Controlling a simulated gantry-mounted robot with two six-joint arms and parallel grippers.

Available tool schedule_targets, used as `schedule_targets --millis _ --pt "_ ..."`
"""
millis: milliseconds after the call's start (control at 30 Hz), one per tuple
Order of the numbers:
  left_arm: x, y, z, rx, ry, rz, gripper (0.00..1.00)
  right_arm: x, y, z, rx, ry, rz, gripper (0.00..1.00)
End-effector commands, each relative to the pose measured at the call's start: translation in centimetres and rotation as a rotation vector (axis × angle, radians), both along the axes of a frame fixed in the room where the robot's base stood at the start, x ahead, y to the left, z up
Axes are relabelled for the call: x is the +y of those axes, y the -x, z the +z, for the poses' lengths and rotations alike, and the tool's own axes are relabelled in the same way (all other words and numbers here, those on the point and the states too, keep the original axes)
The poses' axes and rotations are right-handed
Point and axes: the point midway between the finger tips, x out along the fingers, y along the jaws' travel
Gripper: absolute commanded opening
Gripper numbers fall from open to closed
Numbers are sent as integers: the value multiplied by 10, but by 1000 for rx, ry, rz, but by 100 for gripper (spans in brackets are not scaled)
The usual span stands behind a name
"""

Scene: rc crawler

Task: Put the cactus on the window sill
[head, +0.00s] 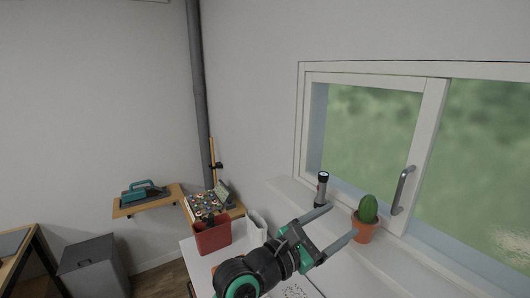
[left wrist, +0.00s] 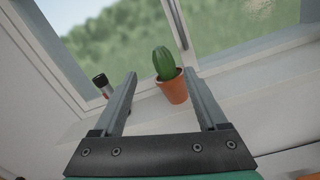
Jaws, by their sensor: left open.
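A green cactus in an orange-brown pot (head: 364,222) stands upright on the white window sill (head: 400,273), in front of the window. It also shows in the left wrist view (left wrist: 172,88), beyond and between the fingers. My left gripper (head: 336,224) is open, its two fingers spread and pointing at the sill. In the head view one fingertip is close to the pot; I cannot tell whether it touches. Nothing is held between the fingers. My right gripper is not in view.
A flashlight (head: 321,189) stands on the sill left of the cactus. The window handle (head: 403,190) juts out close to the cactus. A red bin (head: 211,235) and a sheet of paper lie on the table below. The sill's right part looks clear.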

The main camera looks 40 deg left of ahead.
Motion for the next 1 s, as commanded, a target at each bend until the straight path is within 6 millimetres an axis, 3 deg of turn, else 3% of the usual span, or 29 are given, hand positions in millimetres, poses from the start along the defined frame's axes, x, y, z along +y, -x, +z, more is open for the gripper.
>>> schedule_targets --millis 167,300,400,533,700,1000 --pt "2 42 84 -420 -707 184 75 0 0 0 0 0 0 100" --pt "7 93 148 -702 -1335 465 75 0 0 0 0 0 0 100" --pt "13 136 187 -816 -1767 722 75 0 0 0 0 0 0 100" --pt "22 189 223 -820 -2227 1048 75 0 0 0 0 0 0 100" --pt "30 228 242 -725 -2537 1287 75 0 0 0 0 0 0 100" --pt "31 233 244 -703 -2584 1316 75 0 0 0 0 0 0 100"
